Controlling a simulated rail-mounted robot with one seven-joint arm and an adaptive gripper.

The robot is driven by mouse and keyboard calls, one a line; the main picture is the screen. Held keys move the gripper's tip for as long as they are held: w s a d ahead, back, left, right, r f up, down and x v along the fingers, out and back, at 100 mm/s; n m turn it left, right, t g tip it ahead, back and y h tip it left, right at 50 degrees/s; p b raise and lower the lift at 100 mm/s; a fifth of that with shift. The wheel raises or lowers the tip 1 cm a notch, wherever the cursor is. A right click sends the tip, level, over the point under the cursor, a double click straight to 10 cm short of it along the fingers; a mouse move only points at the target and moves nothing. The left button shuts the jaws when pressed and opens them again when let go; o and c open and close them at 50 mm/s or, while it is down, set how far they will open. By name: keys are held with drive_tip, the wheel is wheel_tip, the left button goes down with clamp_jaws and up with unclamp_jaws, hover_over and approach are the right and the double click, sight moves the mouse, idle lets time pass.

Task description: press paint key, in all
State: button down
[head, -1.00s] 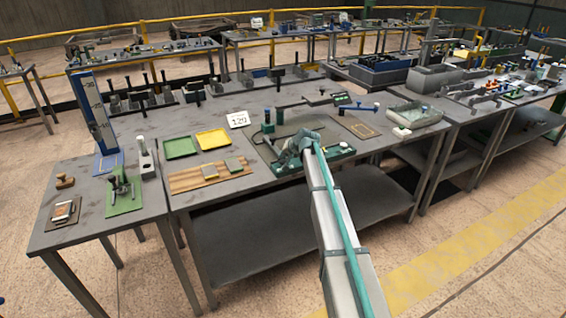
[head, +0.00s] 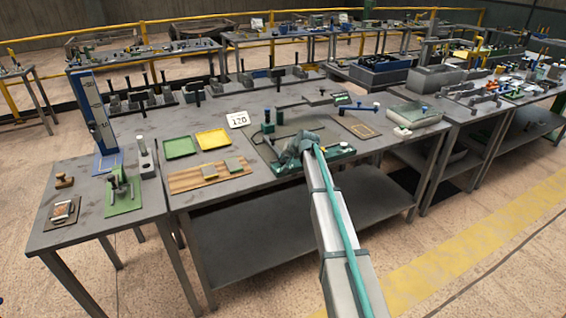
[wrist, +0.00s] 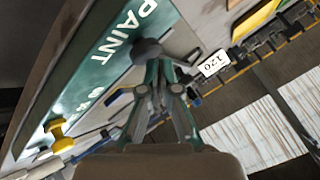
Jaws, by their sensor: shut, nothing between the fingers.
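A green panel (wrist: 110,65) with the white word PAINT and further, partly hidden lettering fills the upper left of the wrist view. A dark round knob-like part (wrist: 147,48) sits beside the word, right at my fingertips. Whether it is the paint key, and whether I touch it, I cannot tell. My gripper (wrist: 160,70) is shut and empty, its fingers angled together. In the head view, the green base (head: 342,153) shows at the front of the middle table, and my wrist covers part of it.
A yellow knob (wrist: 57,130) stands on the panel's lower left. In the head view, a white card reading 120 (head: 238,119), a yellow tray (head: 212,139) and a green tray (head: 180,147) lie to the left. A blue-handled lever (head: 362,106) is behind to the right.

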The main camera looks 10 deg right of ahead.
sight(284, 162)
drive_tip(key=shift+f+b, duration=0.4)
drive_tip(key=shift+f, duration=0.2)
idle(0.5)
drive_tip(key=shift+r, duration=0.15)
drive_tip(key=shift+r+p, duration=0.35)
drive_tip(key=shift+r, duration=0.55)
drive_tip(key=shift+r+p, duration=0.85)
drive_tip(key=shift+r, duration=1.7)
drive_tip(key=shift+f, duration=0.1)
